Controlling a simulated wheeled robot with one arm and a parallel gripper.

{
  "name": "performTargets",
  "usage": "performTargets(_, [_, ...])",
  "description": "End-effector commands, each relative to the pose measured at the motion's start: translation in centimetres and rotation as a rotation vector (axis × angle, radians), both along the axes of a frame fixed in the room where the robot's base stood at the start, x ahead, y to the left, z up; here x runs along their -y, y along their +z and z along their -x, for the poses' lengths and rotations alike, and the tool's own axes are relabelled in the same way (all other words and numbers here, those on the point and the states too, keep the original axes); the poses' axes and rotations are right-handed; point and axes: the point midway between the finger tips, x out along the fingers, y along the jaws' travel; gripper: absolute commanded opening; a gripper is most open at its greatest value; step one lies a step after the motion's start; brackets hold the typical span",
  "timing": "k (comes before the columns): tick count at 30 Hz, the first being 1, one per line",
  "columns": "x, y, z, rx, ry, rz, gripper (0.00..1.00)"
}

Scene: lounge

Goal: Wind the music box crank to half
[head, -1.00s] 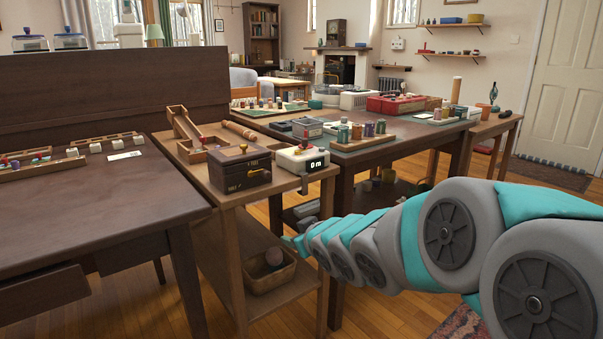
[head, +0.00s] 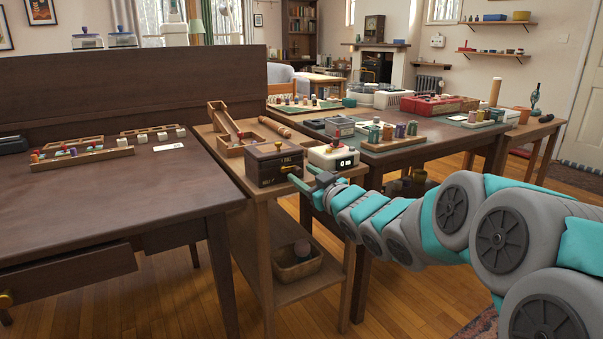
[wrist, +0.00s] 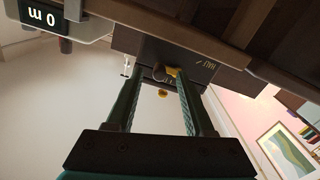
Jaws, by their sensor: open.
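In the wrist view the picture is upside down; the box (wrist: 150,47) is at the top with a "HALF" mark. The crank's brass part (wrist: 171,73) shows between the tips of my open gripper (wrist: 160,82). I cannot tell whether a finger touches it.
A white device with a display (head: 331,158) stands close right of the box. A wooden tray (head: 240,143) and a rolling-pin-like rod (head: 274,126) lie behind. A dark desk (head: 110,205) with an open drawer is at left. A lower shelf holds a basket (head: 298,265).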

Motion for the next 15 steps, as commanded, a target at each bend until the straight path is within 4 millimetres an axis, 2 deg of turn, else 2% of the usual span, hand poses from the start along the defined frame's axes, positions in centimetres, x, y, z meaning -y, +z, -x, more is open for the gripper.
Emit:
performTargets(6, [-0.9, 0.1, -1.4, 0.002, -0.001, 0.001, 0.53])
performTargets(15, [-1.0, 0.1, -1.6, 0.001, -0.001, 0.002, 0.53])
